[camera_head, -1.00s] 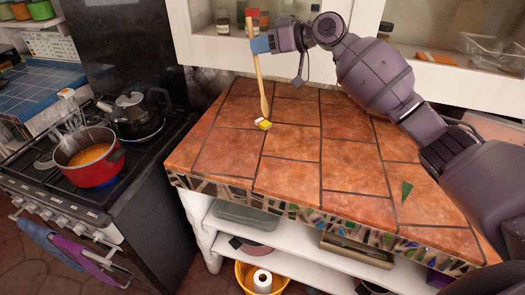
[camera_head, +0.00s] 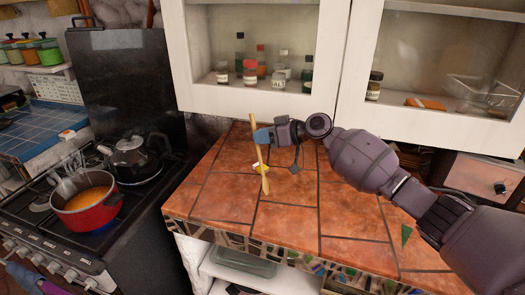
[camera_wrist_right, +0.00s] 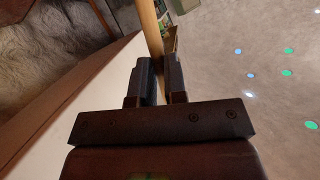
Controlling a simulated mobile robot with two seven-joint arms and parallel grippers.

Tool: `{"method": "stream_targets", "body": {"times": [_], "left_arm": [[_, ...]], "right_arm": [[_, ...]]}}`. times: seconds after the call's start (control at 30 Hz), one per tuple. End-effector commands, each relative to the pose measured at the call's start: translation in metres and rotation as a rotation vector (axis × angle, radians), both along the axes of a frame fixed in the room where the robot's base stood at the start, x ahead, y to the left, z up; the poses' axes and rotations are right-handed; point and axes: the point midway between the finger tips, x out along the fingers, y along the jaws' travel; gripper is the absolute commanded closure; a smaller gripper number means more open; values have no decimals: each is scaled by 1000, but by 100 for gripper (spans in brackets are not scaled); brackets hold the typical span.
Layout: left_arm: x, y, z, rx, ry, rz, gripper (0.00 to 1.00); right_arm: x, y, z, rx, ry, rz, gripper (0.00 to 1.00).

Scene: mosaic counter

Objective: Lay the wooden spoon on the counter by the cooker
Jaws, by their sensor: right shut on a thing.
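The wooden spoon (camera_head: 264,178) is a long pale stick, held nearly upright over the tiled counter (camera_head: 228,190). My right gripper (camera_head: 260,138) is shut on it towards its upper end. In the right wrist view the spoon's shaft (camera_wrist_right: 150,30) runs up between the two dark fingers (camera_wrist_right: 158,75). I cannot tell whether the spoon's lower end touches the tiles. The cooker (camera_head: 30,215) stands to the left of the counter. My left gripper is not in view.
A small yellow and white item (camera_head: 258,167) lies behind the spoon. A red pot (camera_head: 85,213) and a kettle (camera_head: 130,157) stand on the cooker. A green triangular piece (camera_head: 406,235) is at the counter's right. The counter's left and front tiles are clear.

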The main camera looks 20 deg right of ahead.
Motion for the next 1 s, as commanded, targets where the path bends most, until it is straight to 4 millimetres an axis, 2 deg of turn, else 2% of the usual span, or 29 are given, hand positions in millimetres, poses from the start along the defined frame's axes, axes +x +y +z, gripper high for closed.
{"method": "stream_targets", "body": {"times": [0.17, 0.43, 0.73, 0.77, 0.9, 1.0], "left_arm": [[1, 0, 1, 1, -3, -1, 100], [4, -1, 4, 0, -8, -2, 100], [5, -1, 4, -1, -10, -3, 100], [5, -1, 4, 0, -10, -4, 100], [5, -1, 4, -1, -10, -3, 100], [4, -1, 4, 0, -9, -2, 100]], "right_arm": [[0, 1, -12, 0, 1, 1, 100], [0, 1, -45, 1, 3, 0, 100], [0, 0, -51, 0, 0, 0, 100], [0, 0, -51, -1, 1, 0, 83], [0, 0, -51, 0, 1, 1, 62], [0, 0, -51, 0, 1, 1, 62]]}}
